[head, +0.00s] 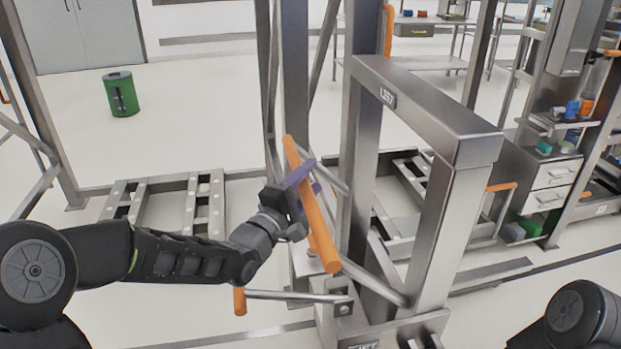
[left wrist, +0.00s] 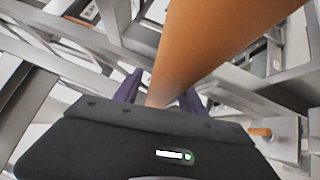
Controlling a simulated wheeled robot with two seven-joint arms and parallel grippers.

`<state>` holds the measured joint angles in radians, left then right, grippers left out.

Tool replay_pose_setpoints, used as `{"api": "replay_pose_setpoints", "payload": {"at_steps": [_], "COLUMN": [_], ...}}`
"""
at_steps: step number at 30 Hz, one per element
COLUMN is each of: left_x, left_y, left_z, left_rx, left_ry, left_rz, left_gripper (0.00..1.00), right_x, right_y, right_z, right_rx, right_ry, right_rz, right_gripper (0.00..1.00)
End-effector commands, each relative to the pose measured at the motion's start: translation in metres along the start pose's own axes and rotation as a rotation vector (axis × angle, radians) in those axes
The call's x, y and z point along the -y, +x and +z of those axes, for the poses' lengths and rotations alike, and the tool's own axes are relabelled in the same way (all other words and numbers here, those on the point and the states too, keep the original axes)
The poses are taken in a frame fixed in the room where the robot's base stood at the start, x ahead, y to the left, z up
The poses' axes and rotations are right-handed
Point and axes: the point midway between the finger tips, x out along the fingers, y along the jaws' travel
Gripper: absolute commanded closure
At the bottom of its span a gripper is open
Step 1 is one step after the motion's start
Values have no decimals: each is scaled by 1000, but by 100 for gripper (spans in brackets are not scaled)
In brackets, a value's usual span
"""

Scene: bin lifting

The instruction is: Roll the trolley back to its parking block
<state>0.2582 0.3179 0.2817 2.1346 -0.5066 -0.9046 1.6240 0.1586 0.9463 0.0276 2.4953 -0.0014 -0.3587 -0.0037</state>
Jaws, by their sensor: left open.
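A thick orange bar (head: 312,205) stands tilted in front of the grey metal lift frame (head: 441,225) marked LIFT. My left gripper (head: 300,178) is at the upper part of this bar, with its purple fingers open. In the left wrist view the orange bar (left wrist: 205,45) runs down between the two purple fingers (left wrist: 160,95), which sit on either side of it; I cannot tell whether they touch it. I cannot tell which part is the trolley, and I cannot pick out a parking block. My right gripper is out of view.
A grey rod with an orange end (head: 239,301) sticks out low beside the lift. A low metal frame (head: 205,205) lies on the floor behind. A green bin (head: 121,95) stands at the back left on open floor. Shelves with drawers (head: 550,185) stand at the right.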

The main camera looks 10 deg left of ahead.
Motion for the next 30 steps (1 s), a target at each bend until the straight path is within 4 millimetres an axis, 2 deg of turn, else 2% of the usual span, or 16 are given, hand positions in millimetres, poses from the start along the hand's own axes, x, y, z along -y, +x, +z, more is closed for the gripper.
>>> {"api": "replay_pose_setpoints", "payload": {"at_steps": [10, 27, 30], "left_x": [0, 0, 0], "left_y": [6, 5, 5], "left_z": [0, 0, 0], "left_rx": [0, 0, 0], "left_ry": [0, 0, 0], "left_rz": [0, -1, -1], "left_gripper": [51, 98, 100], "right_x": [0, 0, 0], "right_y": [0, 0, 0], "right_z": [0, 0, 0], "right_rx": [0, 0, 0], "right_ry": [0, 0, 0], "right_rz": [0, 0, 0], "right_gripper": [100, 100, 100]}}
